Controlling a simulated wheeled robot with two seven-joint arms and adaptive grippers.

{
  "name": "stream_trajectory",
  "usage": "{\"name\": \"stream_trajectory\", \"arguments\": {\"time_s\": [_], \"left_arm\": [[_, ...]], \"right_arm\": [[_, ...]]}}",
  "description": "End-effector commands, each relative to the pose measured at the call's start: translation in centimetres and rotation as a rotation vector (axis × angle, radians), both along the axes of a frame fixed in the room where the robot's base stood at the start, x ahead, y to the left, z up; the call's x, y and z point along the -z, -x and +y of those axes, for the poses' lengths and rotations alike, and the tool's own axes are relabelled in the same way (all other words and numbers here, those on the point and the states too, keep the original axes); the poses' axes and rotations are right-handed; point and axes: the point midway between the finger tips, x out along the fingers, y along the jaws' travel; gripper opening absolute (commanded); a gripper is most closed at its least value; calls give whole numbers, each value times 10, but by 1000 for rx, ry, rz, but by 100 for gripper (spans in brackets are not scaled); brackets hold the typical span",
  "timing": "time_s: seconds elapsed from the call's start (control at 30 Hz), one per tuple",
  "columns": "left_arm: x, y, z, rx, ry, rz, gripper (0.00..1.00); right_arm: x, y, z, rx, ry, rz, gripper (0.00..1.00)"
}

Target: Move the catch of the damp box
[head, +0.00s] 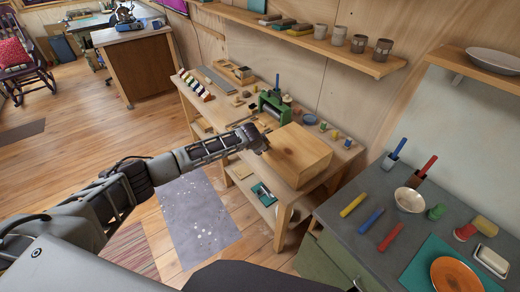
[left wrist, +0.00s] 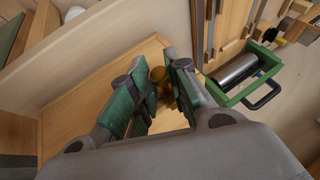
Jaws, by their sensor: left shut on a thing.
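The damp box (head: 300,155) is a pale wooden box on the workbench in the head view. Its wooden face (left wrist: 75,105) fills the left and middle of the left wrist view. A small brass-coloured catch (left wrist: 159,76) shows between the fingers there. My left gripper (head: 262,143) is at the box's upper left edge in the head view. In the left wrist view its green-padded fingers (left wrist: 157,95) are shut on the catch, which they partly hide. The catch cannot be made out in the head view. My right gripper is not in view.
A green roller press (head: 273,106) stands just behind the box, and its roller shows in the left wrist view (left wrist: 236,72). Small tools and jars lie around it on the workbench (head: 200,115). A grey counter (head: 335,205) with tools and bowls is at right.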

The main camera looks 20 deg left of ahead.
Motion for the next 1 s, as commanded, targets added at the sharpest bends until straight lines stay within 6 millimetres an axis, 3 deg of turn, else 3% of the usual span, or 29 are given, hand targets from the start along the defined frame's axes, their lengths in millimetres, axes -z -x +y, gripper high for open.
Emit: {"name": "stream_trajectory", "arguments": {"time_s": [0.17,0.2,0.37,1.0], "left_arm": [[0,0,0,1,1,-1,0],[0,0,0,0,1,-2,20],[0,0,0,0,1,-2,40],[-8,5,0,0,2,-1,40]], "right_arm": [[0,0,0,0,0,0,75],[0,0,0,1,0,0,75],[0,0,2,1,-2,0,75],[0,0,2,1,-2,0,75]]}}
